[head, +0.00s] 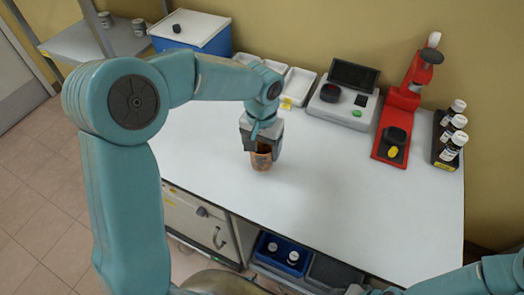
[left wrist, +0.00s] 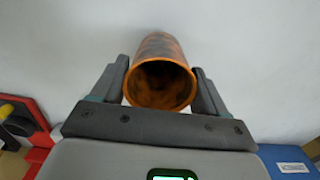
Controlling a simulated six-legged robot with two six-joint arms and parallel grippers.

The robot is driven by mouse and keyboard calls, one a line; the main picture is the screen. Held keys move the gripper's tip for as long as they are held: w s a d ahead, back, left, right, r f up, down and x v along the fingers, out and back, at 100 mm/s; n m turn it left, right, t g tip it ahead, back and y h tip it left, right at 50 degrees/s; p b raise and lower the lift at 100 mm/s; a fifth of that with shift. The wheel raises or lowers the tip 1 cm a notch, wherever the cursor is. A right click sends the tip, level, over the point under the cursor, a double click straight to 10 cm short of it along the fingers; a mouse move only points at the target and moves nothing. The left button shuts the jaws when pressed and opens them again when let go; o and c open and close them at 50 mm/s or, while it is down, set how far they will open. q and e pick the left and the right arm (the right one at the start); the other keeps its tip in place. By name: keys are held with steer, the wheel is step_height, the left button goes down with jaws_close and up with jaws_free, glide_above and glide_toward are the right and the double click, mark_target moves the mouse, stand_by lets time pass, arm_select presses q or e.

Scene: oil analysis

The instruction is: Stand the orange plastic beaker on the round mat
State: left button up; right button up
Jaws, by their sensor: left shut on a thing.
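The orange plastic beaker (head: 261,162) has dark smudges and is between the fingers of my left gripper (head: 262,150) in the head view. The gripper points down over the white table and is shut on the beaker. In the left wrist view the beaker (left wrist: 160,84) sits between both fingers of the gripper (left wrist: 163,75), its open mouth towards the camera. I cannot tell whether its base touches the table. I do not see a round mat in either view. My right gripper is out of view.
The white table (head: 345,205) is clear in front and to the right. At the back are white trays (head: 297,85), a scale (head: 343,105), a red stand (head: 405,95) and a rack of bottles (head: 450,140). A blue box (head: 205,40) with a white lid stands at back left.

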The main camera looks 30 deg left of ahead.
arm_select(q)
steer(key=shift+w+f, duration=0.1)
steer(key=shift+f, duration=1.25)
steer(key=shift+f, duration=0.2)
steer(key=o, duration=1)
